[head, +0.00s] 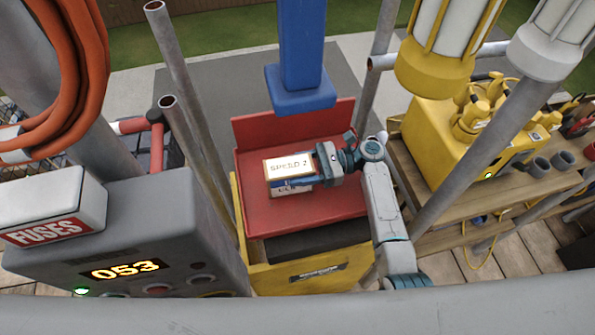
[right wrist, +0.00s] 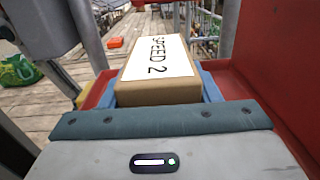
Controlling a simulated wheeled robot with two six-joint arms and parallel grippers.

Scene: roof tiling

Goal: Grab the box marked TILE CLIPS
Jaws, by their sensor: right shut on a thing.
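A box with a pale top lettered SPEED 2 (head: 288,167) is at my right gripper (head: 300,180), over the red tray (head: 330,208). In the right wrist view the SPEED 2 box (right wrist: 158,68) is brown cardboard with a white label, between blue finger parts (right wrist: 210,88). My right gripper is shut on this box. Below the blue finger in the head view, a white and dark patch (head: 290,190) carries partly covered letters like CLI; I cannot tell whether it is the same box or another. TILE CLIPS is not readable in full. My left gripper is not in view.
A blue post (head: 302,50) stands just behind the tray. Grey tubes (head: 195,150) rise on both sides. A grey FUSES cabinet (head: 150,240) is at left. A yellow machine (head: 460,130) stands on a wooden shelf (head: 440,200) at right.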

